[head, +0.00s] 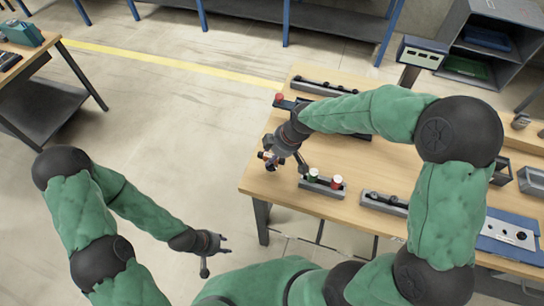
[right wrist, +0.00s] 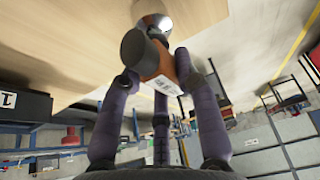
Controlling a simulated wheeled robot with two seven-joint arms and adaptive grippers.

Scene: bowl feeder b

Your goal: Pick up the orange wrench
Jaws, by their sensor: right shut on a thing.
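My right gripper (head: 282,160) is near the left edge of the wooden table, with its fingers around an orange-and-black object (head: 268,157). In the right wrist view the fingers of the right gripper (right wrist: 160,95) close around this object (right wrist: 180,68). It has an orange body, a dark round end, a pale label and a shiny end. It is seen nearly end-on, so I cannot tell clearly that it is the orange wrench. No other orange wrench is plain to see. My left gripper (head: 224,244) is open and empty over the floor, left of the table.
A blue panel (head: 508,237) is at the right. The floor left of the table is clear.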

